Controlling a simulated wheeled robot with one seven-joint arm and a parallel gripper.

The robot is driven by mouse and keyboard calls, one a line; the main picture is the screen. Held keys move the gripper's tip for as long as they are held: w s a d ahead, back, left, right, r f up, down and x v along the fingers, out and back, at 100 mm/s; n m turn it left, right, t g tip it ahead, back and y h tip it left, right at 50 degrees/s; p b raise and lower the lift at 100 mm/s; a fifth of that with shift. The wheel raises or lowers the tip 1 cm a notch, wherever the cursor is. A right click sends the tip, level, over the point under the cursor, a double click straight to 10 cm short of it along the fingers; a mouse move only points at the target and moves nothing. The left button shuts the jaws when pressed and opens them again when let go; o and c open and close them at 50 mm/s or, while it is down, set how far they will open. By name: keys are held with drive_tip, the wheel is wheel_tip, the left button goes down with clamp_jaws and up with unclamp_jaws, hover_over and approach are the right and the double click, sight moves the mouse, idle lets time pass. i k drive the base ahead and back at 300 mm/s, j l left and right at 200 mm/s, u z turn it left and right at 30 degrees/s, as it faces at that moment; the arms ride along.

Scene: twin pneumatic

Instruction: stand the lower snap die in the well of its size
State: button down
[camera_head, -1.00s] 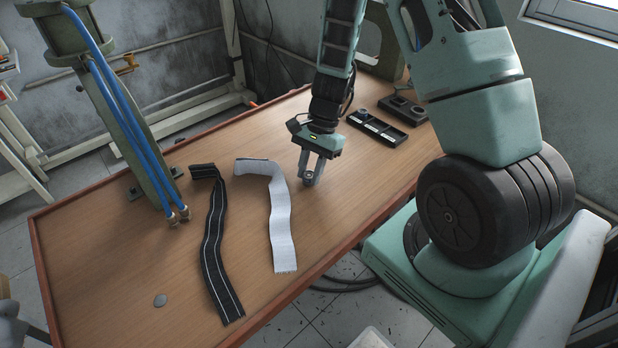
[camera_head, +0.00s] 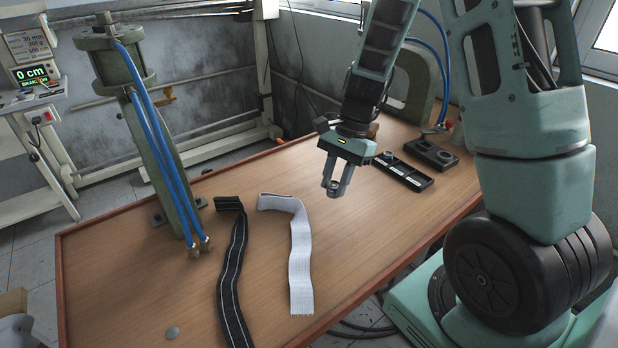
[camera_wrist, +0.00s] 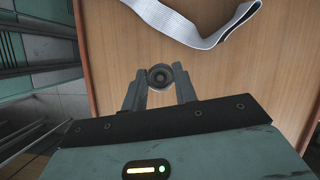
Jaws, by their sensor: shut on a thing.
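My gripper (camera_head: 334,191) is shut on a small round metal die (camera_wrist: 160,77). In the wrist view the die is seen end-on between the two fingertips, with a dark ring and a hollow centre. In the head view the gripper points down, and the die appears held above the wooden table, right of the white strap. A dark block (camera_head: 432,154) with round openings sits at the table's back right, away from the gripper; its well sizes are too small to judge.
A long black tray (camera_head: 404,173) with compartments lies in front of the block. A white strap (camera_head: 301,262) and a black strap (camera_head: 231,275) lie on the table (camera_head: 130,275). A green pneumatic press (camera_head: 158,165) with blue hoses stands at left.

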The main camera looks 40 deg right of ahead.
sight(403, 170)
drive_tip(key=k, duration=1)
